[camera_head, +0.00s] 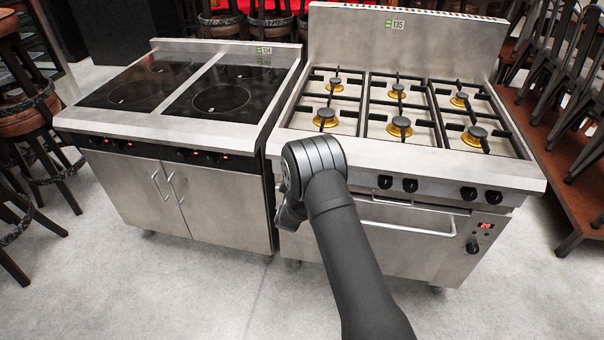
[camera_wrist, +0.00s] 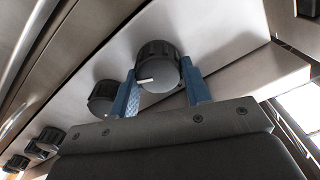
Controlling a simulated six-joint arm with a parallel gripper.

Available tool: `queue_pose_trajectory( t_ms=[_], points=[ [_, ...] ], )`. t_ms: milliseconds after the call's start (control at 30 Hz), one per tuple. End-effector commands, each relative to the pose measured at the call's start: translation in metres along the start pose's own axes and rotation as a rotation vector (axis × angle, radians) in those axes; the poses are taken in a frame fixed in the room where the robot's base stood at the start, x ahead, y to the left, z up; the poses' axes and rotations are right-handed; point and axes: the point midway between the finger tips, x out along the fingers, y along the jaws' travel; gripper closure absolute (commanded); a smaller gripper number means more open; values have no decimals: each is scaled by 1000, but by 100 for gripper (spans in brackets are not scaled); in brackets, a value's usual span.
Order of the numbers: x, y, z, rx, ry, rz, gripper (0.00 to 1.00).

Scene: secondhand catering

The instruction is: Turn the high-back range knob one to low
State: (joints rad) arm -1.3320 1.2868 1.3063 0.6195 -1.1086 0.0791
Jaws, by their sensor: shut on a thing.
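The high-back range (camera_head: 350,40) is the steel range with several brass-and-black burners, on the right in the head view. In the wrist view, a round black knob (camera_wrist: 158,66) with a short white pointer mark sits at the end of the knob row on its front panel. The mark points toward the left of the picture. My gripper (camera_wrist: 160,90) has its two blue fingers on either side of this knob and is shut on it. In the head view my arm hides this knob and the fingertips.
A neighbouring black knob (camera_wrist: 103,98) sits close to my left finger in the wrist view, with more knobs beyond. An oven handle (camera_head: 408,229) runs below the panel. An induction cooker (camera_head: 190,130) stands close on the left; the floor in front is clear.

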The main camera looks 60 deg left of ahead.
Motion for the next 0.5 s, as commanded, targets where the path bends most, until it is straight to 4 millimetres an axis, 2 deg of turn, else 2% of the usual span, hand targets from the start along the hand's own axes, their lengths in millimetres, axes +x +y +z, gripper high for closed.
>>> queue_pose_trajectory(
  t_ms=[500],
  points=[
    [1, 2, 0, 491, 1, 0, 79]
  ],
)
